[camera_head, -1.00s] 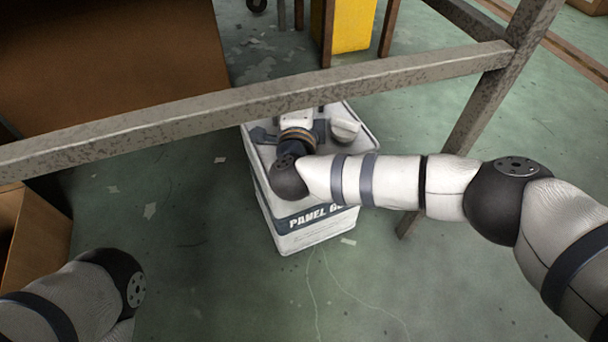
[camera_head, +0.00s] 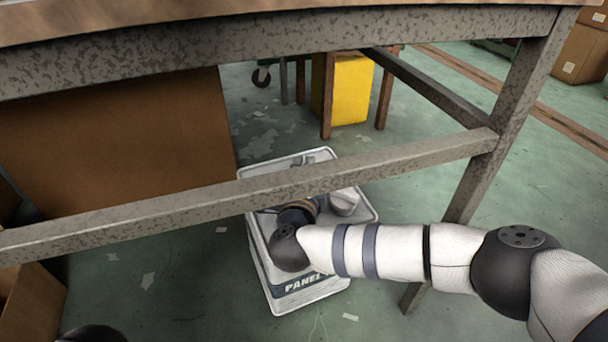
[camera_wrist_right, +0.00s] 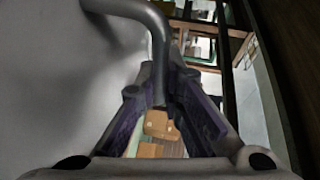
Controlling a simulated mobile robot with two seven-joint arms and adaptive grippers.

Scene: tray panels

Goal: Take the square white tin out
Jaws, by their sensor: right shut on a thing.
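The square white tin (camera_head: 303,284) stands under the table behind its lower rail, with a dark label reading "PANEL" on its front. A round pale cap (camera_head: 343,202) is on its top. My right gripper (camera_head: 306,207) is at the tin's top, partly hidden by the rail and my own wrist. In the right wrist view, my right gripper (camera_wrist_right: 162,98) is shut on the tin's grey bent handle (camera_wrist_right: 158,50), beside a pale grey surface. Whether the tin touches the floor is unclear.
The table's speckled metal rail (camera_head: 410,156) crosses above the tin, and a table leg (camera_head: 500,125) stands to its right. A large brown box (camera_head: 110,145) is close on the left. A yellow container (camera_head: 345,90) stands behind. Green floor in front is mostly clear.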

